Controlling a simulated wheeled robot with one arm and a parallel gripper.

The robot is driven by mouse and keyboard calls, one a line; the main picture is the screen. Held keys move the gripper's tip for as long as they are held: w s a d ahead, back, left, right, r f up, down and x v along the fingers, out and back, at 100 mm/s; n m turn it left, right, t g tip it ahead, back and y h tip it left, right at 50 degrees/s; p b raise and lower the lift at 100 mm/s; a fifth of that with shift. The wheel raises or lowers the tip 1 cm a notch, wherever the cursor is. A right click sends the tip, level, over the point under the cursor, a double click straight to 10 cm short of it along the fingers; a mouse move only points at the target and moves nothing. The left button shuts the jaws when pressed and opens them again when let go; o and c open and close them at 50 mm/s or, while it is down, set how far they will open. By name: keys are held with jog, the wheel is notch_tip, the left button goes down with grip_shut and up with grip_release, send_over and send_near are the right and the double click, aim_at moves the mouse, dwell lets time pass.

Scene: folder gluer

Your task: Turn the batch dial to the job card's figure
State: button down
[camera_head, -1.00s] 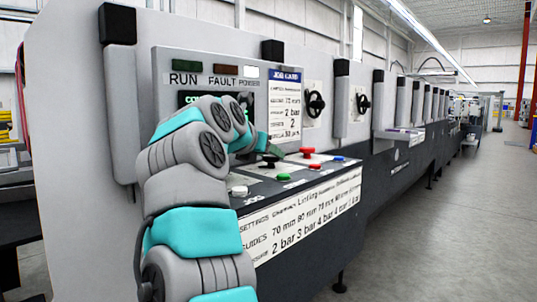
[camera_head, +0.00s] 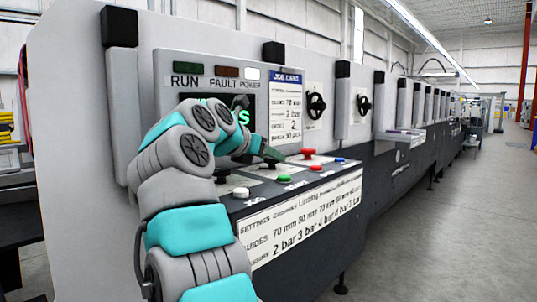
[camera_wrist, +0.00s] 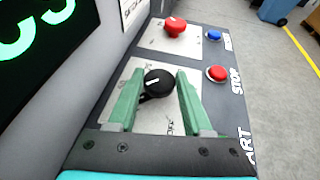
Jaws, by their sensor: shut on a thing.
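The black dial (camera_wrist: 156,82) with a white pointer line is on a pale plate in the wrist view. My gripper (camera_wrist: 160,77) has its two green fingers on either side of it, shut on it. The pointer leans slightly right of straight away from my wrist. In the head view my gripper (camera_head: 267,151) reaches down to the sloped panel and partly hides the dial (camera_head: 271,160).
A red mushroom button (camera_wrist: 175,26) stands just beyond the dial, with a blue button (camera_wrist: 213,34) and a smaller red button (camera_wrist: 217,73) at its right. Another black knob (camera_head: 221,174) and a white button (camera_head: 240,192) are left on the panel. A dark display (camera_head: 246,117) shows green characters.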

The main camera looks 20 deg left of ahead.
jog(key=shift+w+f, duration=0.1)
jog(key=shift+f, duration=0.4)
jog(key=c, duration=0.6)
grip_release()
jog(key=shift+o, duration=1.4)
jog(key=shift+r, duration=0.2)
jog(key=shift+s+a+r, duration=0.15)
jog(key=shift+s+r, duration=0.1)
jog(key=shift+s, duration=0.2)
jog(key=v, duration=0.6)
jog(key=shift+s+r, duration=0.15)
jog(key=shift+s, duration=0.2)
jog(key=shift+a, duration=0.1)
